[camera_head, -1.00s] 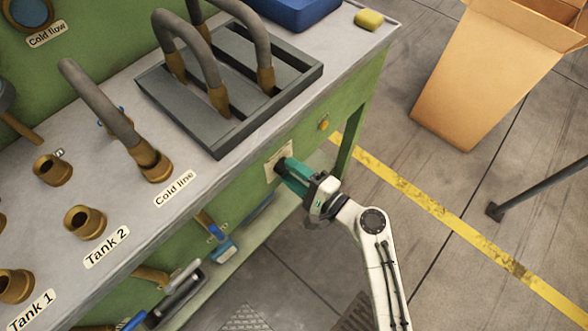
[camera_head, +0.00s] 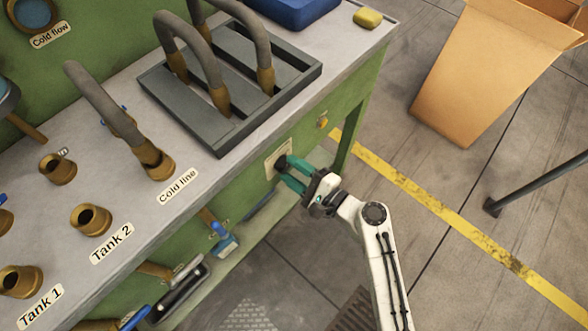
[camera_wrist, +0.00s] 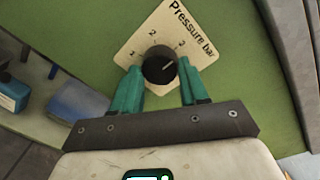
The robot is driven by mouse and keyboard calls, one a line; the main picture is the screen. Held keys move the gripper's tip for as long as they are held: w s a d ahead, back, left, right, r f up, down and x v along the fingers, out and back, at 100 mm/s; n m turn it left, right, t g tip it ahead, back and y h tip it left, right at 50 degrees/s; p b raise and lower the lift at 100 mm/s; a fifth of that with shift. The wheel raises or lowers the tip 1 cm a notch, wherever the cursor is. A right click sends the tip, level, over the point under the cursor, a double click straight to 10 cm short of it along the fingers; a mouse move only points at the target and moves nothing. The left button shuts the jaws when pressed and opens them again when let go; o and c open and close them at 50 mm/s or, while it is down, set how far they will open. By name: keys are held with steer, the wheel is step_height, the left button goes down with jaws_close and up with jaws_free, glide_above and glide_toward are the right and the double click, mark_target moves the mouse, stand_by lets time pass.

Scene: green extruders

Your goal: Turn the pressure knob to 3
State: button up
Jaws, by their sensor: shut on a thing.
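The black pressure knob (camera_wrist: 159,65) sits on a cream plate (camera_wrist: 133,62) marked "Pressure bar" on the bench's green side. In the wrist view its light pointer line points up and right, toward the rightmost printed number, which is too small to read surely. Numbers also show at the left and top of the dial. My gripper (camera_wrist: 160,76) has its teal fingers on either side of the knob and is shut on it. In the head view my gripper (camera_head: 283,171) reaches the plate (camera_head: 273,161) on the bench front, and the knob is partly hidden by the fingers.
The bench top (camera_head: 210,165) with hoses and brass fittings is above and left of my gripper. A small yellow knob (camera_head: 322,121) is on the bench front to the right. A cardboard box (camera_head: 470,80) stands on the floor. The floor right of my arm is open.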

steer(key=o, duration=1.1)
steer(key=shift+c, duration=0.2)
steer(key=v, duration=1)
steer(key=shift+s+d+b, duration=0.2)
steer(key=shift+d+b, duration=0.15)
steer(key=shift+b, duration=0.05)
steer(key=s+d+f+n+g+h, duration=0.3)
steer(key=s+d+n+g+h, duration=0.15)
steer(key=s+d+n, duration=0.2)
steer(key=s+d+f+n+g+h, duration=0.3)
steer(key=s+d+n+h, duration=0.2)
steer(key=s+d, duration=0.15)
steer(key=s+d+r+n+g+h, duration=0.1)
steer(key=s+d+r+n+h, duration=0.1)
steer(key=s+d, duration=0.4)
steer(key=d+r+h, duration=0.1)
steer(key=d+h, duration=0.1)
steer(key=shift+s+g+h, duration=0.35)
steer(key=shift+s, duration=0.05)
